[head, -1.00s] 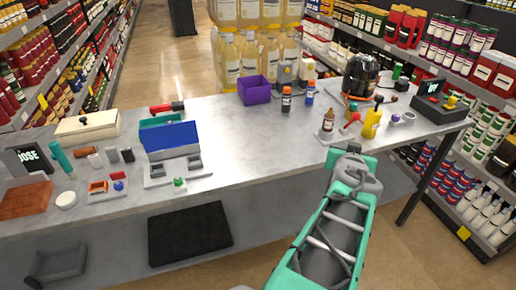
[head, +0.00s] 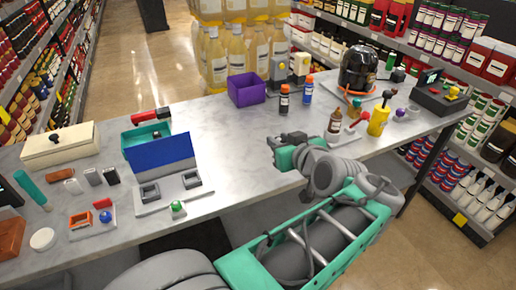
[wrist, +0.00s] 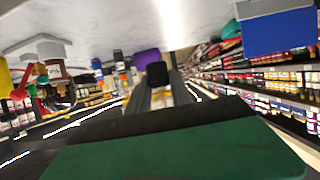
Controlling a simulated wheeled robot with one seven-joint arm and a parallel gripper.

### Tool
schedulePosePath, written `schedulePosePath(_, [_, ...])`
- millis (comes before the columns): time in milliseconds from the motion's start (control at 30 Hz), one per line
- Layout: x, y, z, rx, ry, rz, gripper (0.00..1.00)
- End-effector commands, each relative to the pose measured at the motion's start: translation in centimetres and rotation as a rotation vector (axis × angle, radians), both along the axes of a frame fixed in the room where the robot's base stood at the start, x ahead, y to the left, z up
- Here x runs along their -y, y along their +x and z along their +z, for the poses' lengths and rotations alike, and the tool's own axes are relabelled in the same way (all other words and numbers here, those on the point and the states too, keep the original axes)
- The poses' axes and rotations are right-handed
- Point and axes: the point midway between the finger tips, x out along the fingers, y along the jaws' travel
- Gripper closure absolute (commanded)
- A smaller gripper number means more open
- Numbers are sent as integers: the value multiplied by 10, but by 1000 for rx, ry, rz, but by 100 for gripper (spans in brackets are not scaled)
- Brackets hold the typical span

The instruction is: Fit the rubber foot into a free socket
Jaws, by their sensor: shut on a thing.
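My gripper (head: 273,146) is above the front half of the table, pointing left in the head view. In the wrist view, my gripper (wrist: 158,88) is shut on a small black piece, the rubber foot (wrist: 157,73), at its fingertips. The foot cannot be made out clearly in the head view. Left of my gripper, apart from it, a pale plate (head: 168,199) with an upright blue panel (head: 162,152) carries two grey square sockets, one on the left (head: 150,192) and one on the right (head: 192,181). I cannot tell whether anything sits inside them.
A purple box (head: 246,90), small bottles (head: 284,99), a brown bottle (head: 335,122) and a yellow bottle (head: 378,120) stand behind and right of my gripper. A white box (head: 60,146) and small parts lie at left. The table (head: 225,135) is bare between plate and gripper.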

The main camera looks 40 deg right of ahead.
Motion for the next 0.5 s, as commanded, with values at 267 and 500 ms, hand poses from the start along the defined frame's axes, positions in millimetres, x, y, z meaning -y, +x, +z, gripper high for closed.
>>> schedulePosePath(267, [23,71,-33,-3,7,15,100])
schedulePosePath(500, [43,108,-82,-3,5,3,100])
